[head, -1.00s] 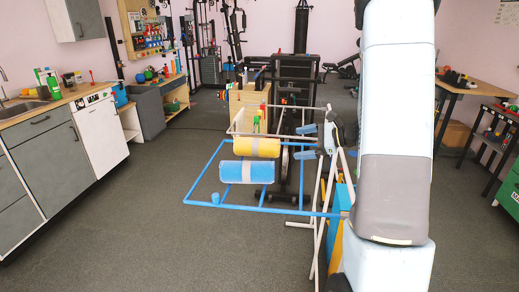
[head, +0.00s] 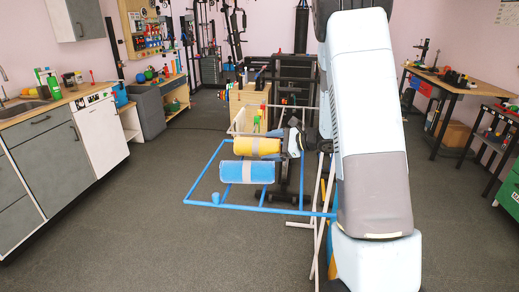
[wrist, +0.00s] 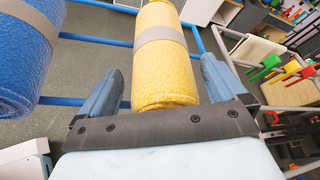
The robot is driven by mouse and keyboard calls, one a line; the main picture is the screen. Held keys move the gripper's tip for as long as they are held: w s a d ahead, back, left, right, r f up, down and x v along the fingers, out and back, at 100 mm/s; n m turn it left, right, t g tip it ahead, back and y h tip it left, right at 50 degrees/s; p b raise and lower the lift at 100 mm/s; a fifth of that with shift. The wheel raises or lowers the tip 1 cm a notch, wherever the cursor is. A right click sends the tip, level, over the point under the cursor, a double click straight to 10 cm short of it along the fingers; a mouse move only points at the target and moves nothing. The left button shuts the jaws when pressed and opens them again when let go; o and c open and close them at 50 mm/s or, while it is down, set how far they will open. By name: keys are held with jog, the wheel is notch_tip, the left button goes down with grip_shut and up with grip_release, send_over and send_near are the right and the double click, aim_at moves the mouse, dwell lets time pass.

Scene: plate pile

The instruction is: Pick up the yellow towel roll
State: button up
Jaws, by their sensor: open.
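The yellow towel roll (head: 255,146) has a grey band around its middle and lies on the blue rack (head: 197,178) in the head view. In the wrist view the yellow roll (wrist: 162,60) points end-on toward my gripper (wrist: 163,85). My gripper is open, with one blue-grey finger on each side of the roll's near end; I cannot tell whether either touches it. In the head view my gripper (head: 293,142) is at the roll's right end. A blue towel roll (head: 247,172) with a grey band lies in front of the yellow one and shows at left in the wrist view (wrist: 25,50).
A small blue cylinder (head: 215,198) is at the rack's front left corner. A wooden box (head: 247,98) stands behind the rack. Kitchen counters (head: 38,130) line the left, and a workbench (head: 455,82) stands at the right. The floor at front left is clear.

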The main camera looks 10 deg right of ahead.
jog(key=shift+x, duration=0.85)
jog(key=c, duration=1.2)
jog(key=shift+o, duration=0.2)
